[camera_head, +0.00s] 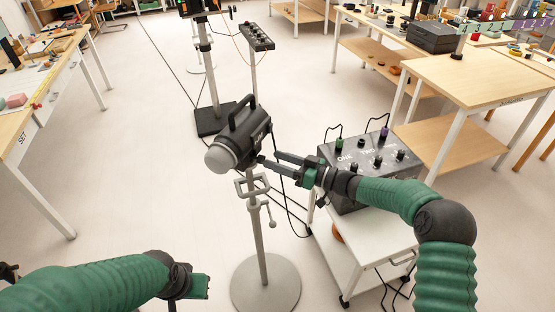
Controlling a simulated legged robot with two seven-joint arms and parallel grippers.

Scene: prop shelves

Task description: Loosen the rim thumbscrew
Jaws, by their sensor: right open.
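A black lamp (243,132) with a top handle and a pale domed front (219,156) sits on a grey stand (259,240) with a round base. A small dark part (259,159) at the lamp's lower right may be the rim thumbscrew; it is too small to tell. My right gripper (276,162) is open, with its fingers pointing left at the lamp's lower right side. Nothing shows between the fingers, and I cannot tell whether they touch the lamp. My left gripper (199,287) is low at the bottom, well away from the lamp; its jaws are unclear.
A white cart (372,235) with a black control box (357,155) stands right of the stand, under my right arm. Cables hang between lamp and cart. A second stand (212,110) is behind. Wooden tables (480,82) line the right, another the left. The floor at left is clear.

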